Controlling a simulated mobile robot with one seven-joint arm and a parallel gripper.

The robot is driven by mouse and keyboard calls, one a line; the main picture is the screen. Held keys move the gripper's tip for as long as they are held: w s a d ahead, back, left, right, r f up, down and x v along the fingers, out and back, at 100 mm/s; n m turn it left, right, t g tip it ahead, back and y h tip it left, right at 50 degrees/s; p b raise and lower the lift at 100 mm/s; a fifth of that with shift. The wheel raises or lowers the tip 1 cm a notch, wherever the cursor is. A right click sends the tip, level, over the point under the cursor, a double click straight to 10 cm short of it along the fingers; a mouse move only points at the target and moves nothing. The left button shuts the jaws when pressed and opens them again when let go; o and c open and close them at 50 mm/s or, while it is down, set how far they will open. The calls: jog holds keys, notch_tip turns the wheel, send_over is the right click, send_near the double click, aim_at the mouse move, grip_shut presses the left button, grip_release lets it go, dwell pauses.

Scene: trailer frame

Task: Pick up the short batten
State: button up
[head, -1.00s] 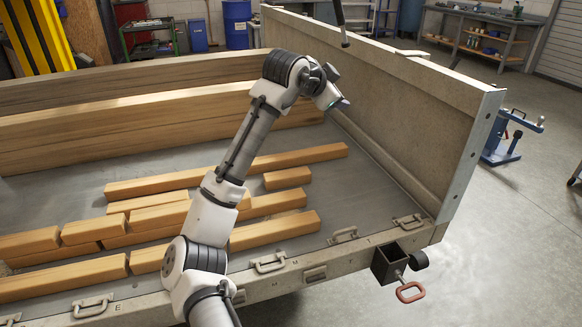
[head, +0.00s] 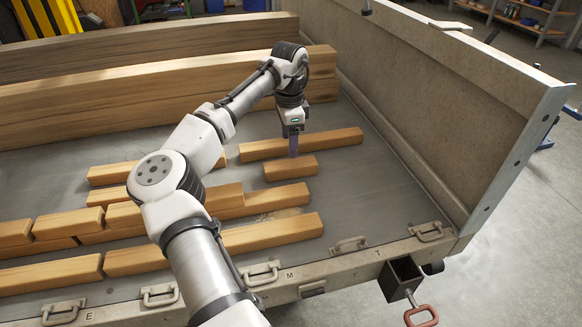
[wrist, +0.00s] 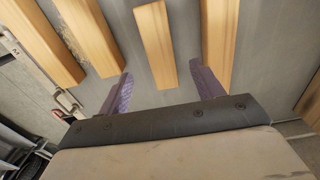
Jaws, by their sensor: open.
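The short batten (head: 290,168) is a light wooden block lying on the grey trailer bed, just in front of a longer batten (head: 335,140). My gripper (head: 293,152) points down at the short batten's far side in the head view. In the wrist view, the fingers (wrist: 161,72) are spread apart, and the short batten (wrist: 156,42) runs lengthwise between their tips with space on both sides. The gripper is open and holds nothing. The exact height of the fingertips above the batten cannot be told.
Longer battens (head: 262,232) lie in front and to the left, close by. Thick beams (head: 150,95) are stacked at the back. The side wall (head: 460,85) rises at the right. Bare bed (head: 375,190) is free right of the short batten.

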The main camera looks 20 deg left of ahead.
aim_at(291, 163)
notch_tip(291, 163, down, 9)
jog(key=shift+d+r, duration=0.1)
jog(key=shift+r, duration=0.1)
dwell(0.3)
jog(key=shift+c, duration=0.3)
jog(key=c, duration=1)
jog(key=shift+r, duration=0.1)
jog(key=shift+c, duration=0.2)
